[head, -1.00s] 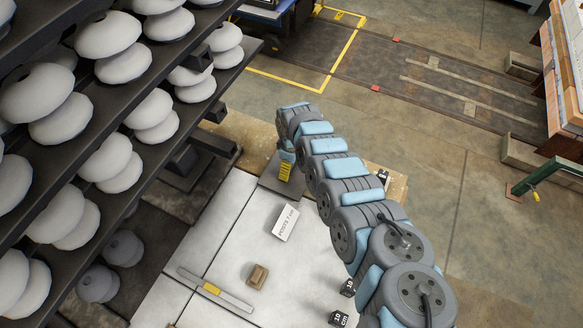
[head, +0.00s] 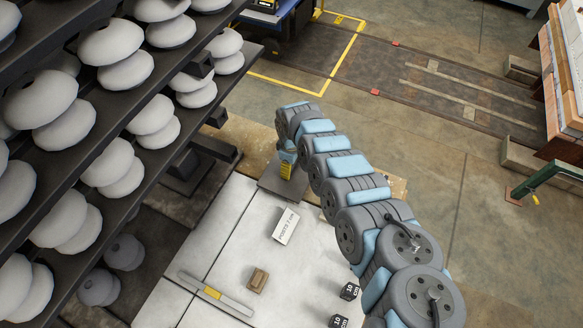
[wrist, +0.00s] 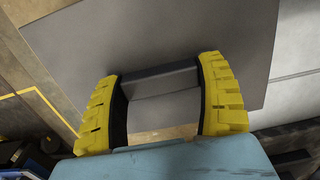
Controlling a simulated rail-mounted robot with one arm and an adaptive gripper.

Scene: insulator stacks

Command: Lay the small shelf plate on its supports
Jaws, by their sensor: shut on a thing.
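In the wrist view, a flat grey plate (wrist: 215,35) fills much of the picture behind my gripper (wrist: 160,72). A dark raised bar (wrist: 160,82) on the plate lies between the two yellow fingers, and the gripper is shut on it. In the head view, the grey plate (head: 283,190) shows below my gripper (head: 287,168), at the far end of the pale table panels. The arm and gripper hide part of it. I cannot make out the supports under the plate, or whether it touches anything below.
A card reading "POSTS 7 cm" (head: 286,226), a small brown block (head: 258,280), a bar with a yellow mark (head: 214,294) and black "10 cm" cubes (head: 349,291) sit on the panels. A dark rack of white insulators (head: 115,40) stands close at left.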

